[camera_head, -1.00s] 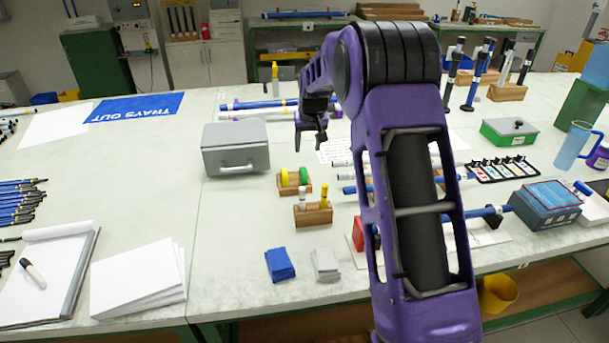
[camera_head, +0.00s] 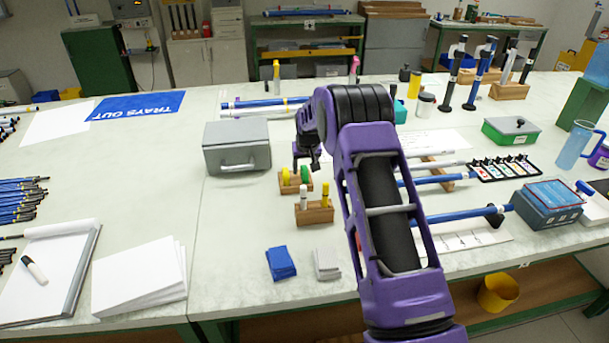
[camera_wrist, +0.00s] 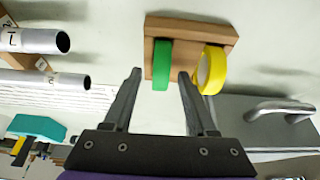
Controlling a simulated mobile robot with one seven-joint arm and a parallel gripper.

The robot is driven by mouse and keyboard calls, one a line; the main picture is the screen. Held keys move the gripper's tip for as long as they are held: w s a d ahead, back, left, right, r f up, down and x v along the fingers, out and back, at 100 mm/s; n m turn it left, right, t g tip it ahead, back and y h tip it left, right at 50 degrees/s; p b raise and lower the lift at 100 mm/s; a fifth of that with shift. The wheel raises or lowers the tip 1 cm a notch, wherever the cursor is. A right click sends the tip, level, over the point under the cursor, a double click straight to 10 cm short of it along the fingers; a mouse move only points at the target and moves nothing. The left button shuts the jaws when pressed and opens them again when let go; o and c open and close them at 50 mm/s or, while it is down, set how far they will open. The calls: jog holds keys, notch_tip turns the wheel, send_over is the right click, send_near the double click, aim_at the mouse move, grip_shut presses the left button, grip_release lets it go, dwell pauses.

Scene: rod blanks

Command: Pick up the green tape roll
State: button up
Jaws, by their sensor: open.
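The green tape roll (camera_wrist: 162,64) stands on edge in a small wooden holder (camera_wrist: 190,28), beside a yellow tape roll (camera_wrist: 211,70). In the head view the green roll (camera_head: 304,174) is on the right of the holder and the yellow roll (camera_head: 285,176) on the left. My gripper (camera_wrist: 160,72) is open, its two fingers pointing toward the holder. In the wrist view the green roll lies between the fingertips' lines, and the yellow roll is just beyond the right finger. In the head view my gripper (camera_head: 306,162) is just above the holder; its fingers are partly hidden.
A grey toolbox (camera_head: 237,146) with a handle stands left of the holder. A second wooden block (camera_head: 314,212) holding small bottles stands in front of it. Blue and white rods (camera_head: 430,180) lie to the right.

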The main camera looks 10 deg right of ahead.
aim_at(305, 166)
grip_shut()
dwell(0.3)
notch_tip(305, 166, up, 10)
jog(key=c, duration=0.6)
grip_release()
jog(key=shift+c, duration=0.2)
grip_shut()
